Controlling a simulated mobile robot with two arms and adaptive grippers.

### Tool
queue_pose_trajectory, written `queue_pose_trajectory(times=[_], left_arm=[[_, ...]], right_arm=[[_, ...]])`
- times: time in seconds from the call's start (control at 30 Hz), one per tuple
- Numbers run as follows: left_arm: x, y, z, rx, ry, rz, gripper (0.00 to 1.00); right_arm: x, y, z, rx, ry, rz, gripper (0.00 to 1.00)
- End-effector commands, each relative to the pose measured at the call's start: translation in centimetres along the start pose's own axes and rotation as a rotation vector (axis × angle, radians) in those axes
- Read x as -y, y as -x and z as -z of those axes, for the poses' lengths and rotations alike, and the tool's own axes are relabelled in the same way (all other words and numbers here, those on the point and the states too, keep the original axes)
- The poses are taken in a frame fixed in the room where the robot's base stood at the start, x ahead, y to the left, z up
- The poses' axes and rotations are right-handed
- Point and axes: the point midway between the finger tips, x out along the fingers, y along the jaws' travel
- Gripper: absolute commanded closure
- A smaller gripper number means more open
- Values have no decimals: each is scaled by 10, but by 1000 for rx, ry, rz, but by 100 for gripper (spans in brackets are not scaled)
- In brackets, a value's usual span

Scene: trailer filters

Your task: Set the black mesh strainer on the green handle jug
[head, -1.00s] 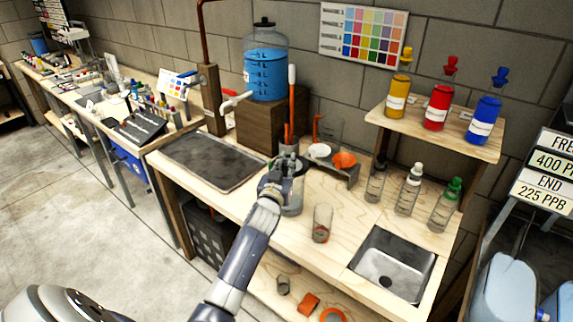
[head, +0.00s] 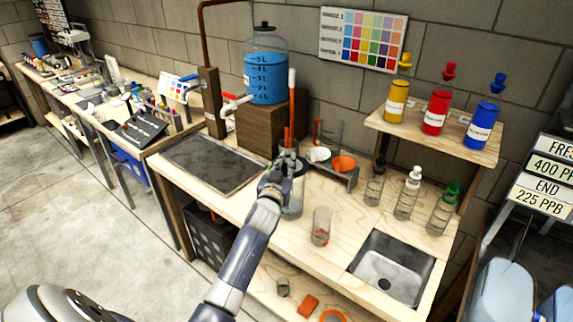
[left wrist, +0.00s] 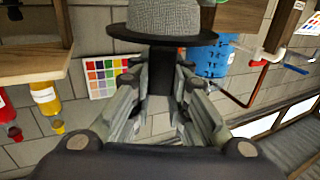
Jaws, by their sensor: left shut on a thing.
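The black mesh strainer (left wrist: 160,20) shows at the top of the left wrist view, with a grey mesh body and a wide black rim. My left gripper (left wrist: 160,95) is shut on its black handle. In the head view my left gripper (head: 276,178) is over the bench, with the strainer (head: 289,160) at its far side, partly hidden by the fingers. A clear jug (head: 293,207) stands just below and beside the gripper, partly covered by it. I see no green handle on it; I cannot tell whether strainer and jug touch. My right gripper is out of view.
A clear beaker (head: 321,226) stands to the right, before the sink (head: 391,267). Behind are a small stand (head: 348,178) with white and orange funnels, and a blue water tank (head: 266,72). Several bottles (head: 408,193) line the right side. A dark tray (head: 213,162) lies left.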

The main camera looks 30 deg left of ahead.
Motion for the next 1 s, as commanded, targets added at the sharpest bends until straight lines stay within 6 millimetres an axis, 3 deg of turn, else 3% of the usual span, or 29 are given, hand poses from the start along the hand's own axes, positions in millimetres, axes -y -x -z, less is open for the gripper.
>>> queue_pose_trajectory(times=[1.0], left_arm=[[0, 0, -10, -1, 0, 0, 100]], right_arm=[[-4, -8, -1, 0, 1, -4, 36]])
